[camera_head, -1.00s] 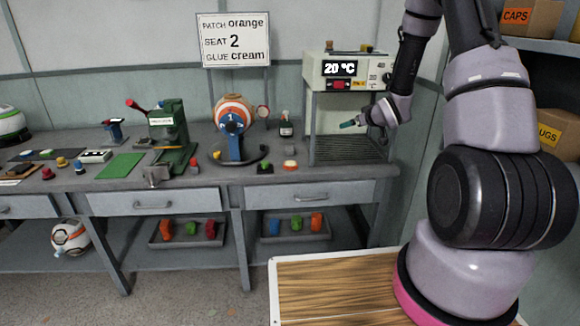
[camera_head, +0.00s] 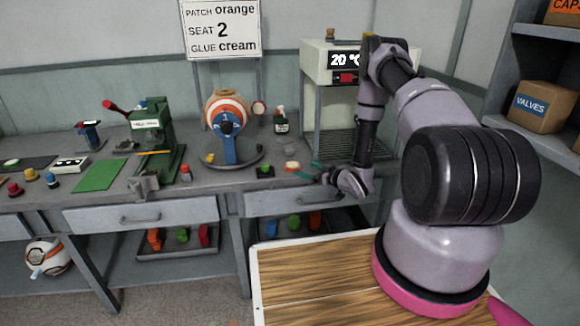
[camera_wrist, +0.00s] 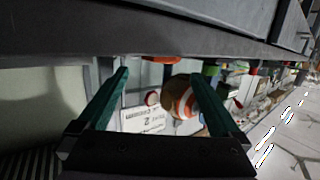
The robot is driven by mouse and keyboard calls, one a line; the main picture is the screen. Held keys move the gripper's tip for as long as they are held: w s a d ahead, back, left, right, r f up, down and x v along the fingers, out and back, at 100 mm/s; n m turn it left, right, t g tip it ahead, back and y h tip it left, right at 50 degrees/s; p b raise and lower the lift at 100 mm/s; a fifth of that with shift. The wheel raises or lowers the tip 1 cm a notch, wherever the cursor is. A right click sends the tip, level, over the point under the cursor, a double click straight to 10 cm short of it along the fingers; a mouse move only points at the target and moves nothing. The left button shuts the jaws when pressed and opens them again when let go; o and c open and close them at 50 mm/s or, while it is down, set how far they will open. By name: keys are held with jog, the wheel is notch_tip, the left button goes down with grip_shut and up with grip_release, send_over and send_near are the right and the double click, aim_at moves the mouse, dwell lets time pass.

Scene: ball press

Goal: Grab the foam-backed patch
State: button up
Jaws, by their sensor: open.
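A small round disc (camera_head: 292,166), orange at the rim with a pale cream top, lies on the bench near its front edge; it looks like the foam-backed patch, but I cannot make out its backing. In the wrist view an orange piece (camera_wrist: 160,59) shows at the bench edge, probably the same disc. My gripper (camera_head: 309,170) is just right of the disc in the head view, low over the bench front. Its teal fingers are apart and empty in the wrist view (camera_wrist: 160,76), with the orange piece beyond and between the tips.
A small green piece (camera_head: 265,171) lies left of the disc. The striped ball on its blue stand (camera_head: 232,147) and a glue bottle (camera_head: 281,122) stand behind. The oven-like machine (camera_head: 330,65) is at the right. Drawers (camera_head: 290,202) sit below the bench edge.

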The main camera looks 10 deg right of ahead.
aim_at(292, 164)
jog(key=x, duration=0.6)
jog(key=shift+a+r, duration=0.1)
jog(key=shift+a, duration=0.1)
jog(key=shift+w+a, duration=0.25)
jog(key=shift+w, duration=0.2)
jog(key=c, duration=1.1)
